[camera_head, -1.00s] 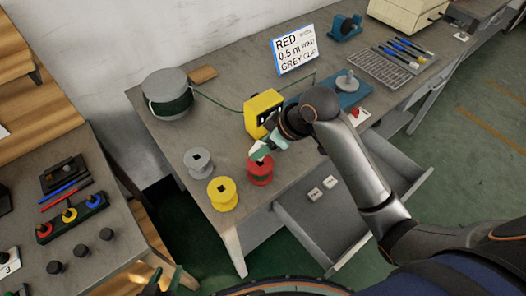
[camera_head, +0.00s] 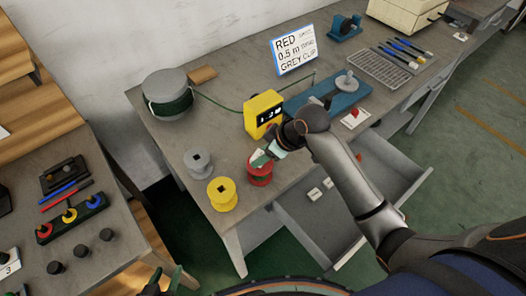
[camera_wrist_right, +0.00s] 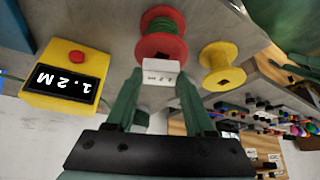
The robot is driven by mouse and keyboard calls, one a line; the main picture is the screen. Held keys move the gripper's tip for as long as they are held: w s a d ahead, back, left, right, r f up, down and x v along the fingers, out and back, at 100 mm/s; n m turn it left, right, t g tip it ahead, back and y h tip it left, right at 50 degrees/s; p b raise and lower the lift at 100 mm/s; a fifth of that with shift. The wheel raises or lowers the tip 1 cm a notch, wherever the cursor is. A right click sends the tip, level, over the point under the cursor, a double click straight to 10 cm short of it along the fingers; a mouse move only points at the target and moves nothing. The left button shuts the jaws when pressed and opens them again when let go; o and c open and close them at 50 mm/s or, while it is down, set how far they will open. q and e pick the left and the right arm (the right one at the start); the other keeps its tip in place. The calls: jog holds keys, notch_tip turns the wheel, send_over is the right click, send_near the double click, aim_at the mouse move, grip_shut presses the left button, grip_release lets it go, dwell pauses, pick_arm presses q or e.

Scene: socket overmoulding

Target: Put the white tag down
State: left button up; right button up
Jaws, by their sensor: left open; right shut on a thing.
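In the right wrist view, the white tag (camera_wrist_right: 160,72) sits between the fingertips of my right gripper (camera_wrist_right: 158,84), which is shut on it. The tag is close to the red spool (camera_wrist_right: 162,45) wound with green wire; I cannot tell whether they touch. In the head view, my right gripper (camera_head: 264,157) is right over the red spool (camera_head: 260,173), partly hiding it. My left gripper (camera_head: 164,282) is open at the bottom edge, away from the bench and partly cut off.
A yellow meter (camera_head: 264,112) reading 1.2 M stands behind the right gripper. A grey spool (camera_head: 198,163) and a yellow spool (camera_head: 222,193) stand to the left. An open drawer (camera_head: 345,215) with small white pieces juts out in front. A sign (camera_head: 294,49) stands behind.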

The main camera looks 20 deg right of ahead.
jog(key=shift+f, duration=0.35)
jog(key=o, duration=1.3)
jog(key=shift+r, duration=0.1)
jog(key=shift+r, duration=0.3)
jog(key=v, duration=1.2)
jog(key=shift+r, duration=0.25)
jog(key=shift+s, duration=0.1)
